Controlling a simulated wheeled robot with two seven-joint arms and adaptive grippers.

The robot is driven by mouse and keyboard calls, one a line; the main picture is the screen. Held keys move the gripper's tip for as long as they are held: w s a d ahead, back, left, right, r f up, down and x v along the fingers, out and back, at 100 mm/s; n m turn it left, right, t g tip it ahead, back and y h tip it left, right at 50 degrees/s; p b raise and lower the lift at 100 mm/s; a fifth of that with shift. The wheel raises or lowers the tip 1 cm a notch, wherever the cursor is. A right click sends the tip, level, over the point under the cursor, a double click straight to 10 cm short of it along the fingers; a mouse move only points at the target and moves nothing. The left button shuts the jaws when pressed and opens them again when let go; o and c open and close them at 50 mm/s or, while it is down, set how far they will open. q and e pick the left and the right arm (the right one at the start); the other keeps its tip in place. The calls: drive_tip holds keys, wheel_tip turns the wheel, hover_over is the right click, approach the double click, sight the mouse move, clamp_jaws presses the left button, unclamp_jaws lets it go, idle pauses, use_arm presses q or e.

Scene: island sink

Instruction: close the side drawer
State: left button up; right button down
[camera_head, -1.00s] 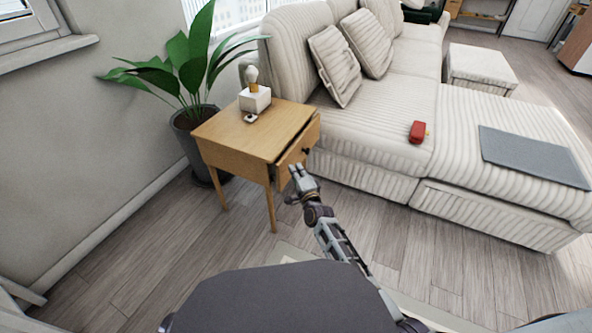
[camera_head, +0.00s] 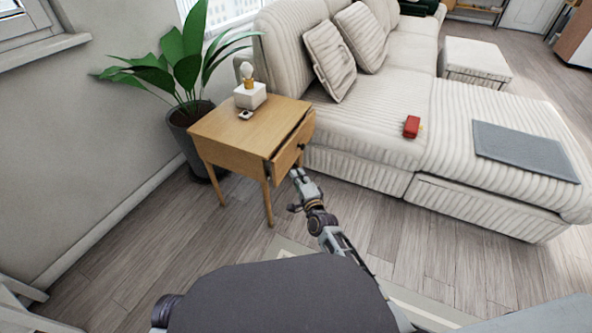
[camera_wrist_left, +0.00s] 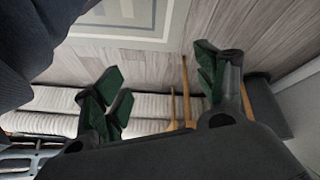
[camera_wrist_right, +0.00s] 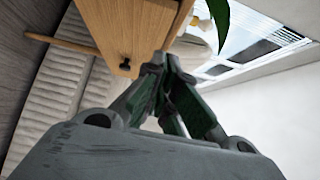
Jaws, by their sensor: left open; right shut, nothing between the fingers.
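The side drawer (camera_head: 288,155) is in the wooden side table (camera_head: 235,130); its front stands a little out from the table, so it is partly open. A dark knob (camera_head: 301,147) is on its front. My right gripper (camera_head: 296,173) is shut and empty, just below and in front of the drawer front; I cannot tell whether it touches. In the right wrist view the drawer front (camera_wrist_right: 145,25) and knob (camera_wrist_right: 125,64) are beside the shut fingertips (camera_wrist_right: 158,62). My left gripper (camera_wrist_left: 160,85) is open and empty in the left wrist view; the head view does not show it.
A lamp with a white base (camera_head: 250,95) stands on the table. A potted plant (camera_head: 186,125) is behind it at the wall. The striped sofa (camera_head: 365,125) stands close to the right of the table. The wooden floor (camera_head: 150,235) in front is clear.

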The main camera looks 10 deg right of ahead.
use_arm(q)
drive_tip(key=shift+g, duration=0.4)
drive_tip(key=shift+s+a+r+p, duration=0.15)
drive_tip(key=shift+r+p, duration=0.1)
drive_tip(key=shift+r, duration=0.4)
drive_tip(key=shift+a+r+p, duration=0.2)
drive_tip(key=shift+r+p, duration=0.05)
drive_tip(key=shift+r, duration=0.4)
drive_tip(key=shift+s+a+r+p, duration=0.15)
drive_tip(key=shift+r+p, duration=0.1)
drive_tip(key=shift+r, duration=0.4)
use_arm(e)
drive_tip(key=shift+s+d, duration=0.25)
drive_tip(key=shift+s, duration=1.05)
drive_tip(key=shift+s+d, duration=0.25)
drive_tip(key=shift+s, duration=1)
